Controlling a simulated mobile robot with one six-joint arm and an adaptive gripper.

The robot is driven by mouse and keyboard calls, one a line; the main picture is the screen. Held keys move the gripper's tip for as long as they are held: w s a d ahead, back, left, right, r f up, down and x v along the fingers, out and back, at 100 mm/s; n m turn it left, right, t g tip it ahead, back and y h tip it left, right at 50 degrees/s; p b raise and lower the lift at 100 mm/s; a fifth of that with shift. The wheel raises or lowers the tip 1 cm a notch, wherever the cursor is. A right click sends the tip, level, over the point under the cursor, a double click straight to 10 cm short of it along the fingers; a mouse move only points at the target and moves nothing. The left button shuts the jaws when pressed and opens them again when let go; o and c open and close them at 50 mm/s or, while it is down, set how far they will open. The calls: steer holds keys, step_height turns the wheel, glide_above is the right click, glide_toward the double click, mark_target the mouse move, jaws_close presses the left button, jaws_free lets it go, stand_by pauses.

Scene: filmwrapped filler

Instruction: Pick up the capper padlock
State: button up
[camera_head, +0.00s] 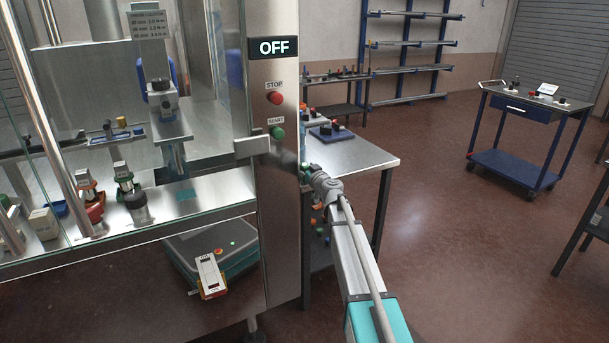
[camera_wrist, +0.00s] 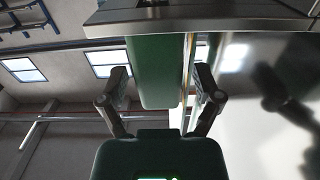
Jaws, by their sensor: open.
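I cannot single out the capper padlock with certainty in either view. In the wrist view my gripper (camera_wrist: 160,82) is open, with one finger on each side of a long green block (camera_wrist: 154,70). I cannot tell whether this block is the padlock or whether the fingers touch it. The block reaches down from beneath a dark metal edge (camera_wrist: 200,20). In the head view my arm reaches to the right side of the steel column (camera_head: 278,220), near the green START button (camera_head: 277,132). The gripper's fingers are not clear there.
The column carries an OFF display (camera_head: 273,48) and a red STOP button (camera_head: 274,98). A grey plate (camera_head: 252,147) juts out left of START. Glass guards the machine at left. A steel table (camera_head: 362,154) stands behind my arm. Open floor lies right, before a blue cart (camera_head: 512,165).

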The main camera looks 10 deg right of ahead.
jaws_close()
stand_by(0.4)
steer(key=shift+r, duration=0.15)
steer(key=shift+r+p, duration=0.9)
steer(key=shift+p, duration=0.15)
steer(key=s+d+r+p, duration=0.3)
steer(key=s+r+p, duration=0.8)
steer(key=s, duration=0.2)
steer(key=shift+s, duration=0.35)
steer(key=shift+d, duration=0.1)
